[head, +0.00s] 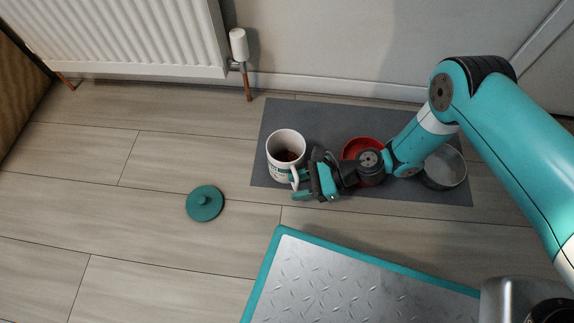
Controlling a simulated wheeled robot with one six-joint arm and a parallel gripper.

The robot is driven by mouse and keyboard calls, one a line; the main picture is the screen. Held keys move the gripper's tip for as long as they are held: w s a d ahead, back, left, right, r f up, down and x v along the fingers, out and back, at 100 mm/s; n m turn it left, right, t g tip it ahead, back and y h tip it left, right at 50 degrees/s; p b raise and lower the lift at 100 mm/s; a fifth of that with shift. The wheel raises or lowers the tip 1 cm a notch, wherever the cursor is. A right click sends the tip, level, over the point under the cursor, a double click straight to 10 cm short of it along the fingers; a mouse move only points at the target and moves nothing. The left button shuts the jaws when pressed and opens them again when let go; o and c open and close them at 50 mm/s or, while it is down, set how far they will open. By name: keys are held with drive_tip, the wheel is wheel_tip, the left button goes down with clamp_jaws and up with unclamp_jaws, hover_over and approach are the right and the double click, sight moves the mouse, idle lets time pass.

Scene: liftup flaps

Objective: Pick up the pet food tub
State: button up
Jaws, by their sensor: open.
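The pet food tub (285,152) is a white open container with a side handle, a dark print low on its wall and brown food inside. It stands upright on the grey mat (277,118). My gripper (304,178) is open at the tub's right side, close to the handle. I cannot tell whether the fingers touch the handle or are around it. A round teal lid (205,203) with a knob lies on the floor to the left of the mat, apart from the tub.
A red bowl (362,147) and a metal bowl (445,168) stand on the mat, partly hidden by my arm. A white radiator (125,35) with a valve (239,45) is along the back wall. The wooden floor (120,215) at left is mostly free.

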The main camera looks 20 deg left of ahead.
drive_tip(key=shift+s+a+f, duration=0.1)
drive_tip(key=shift+a, duration=0.2)
clamp_jaws()
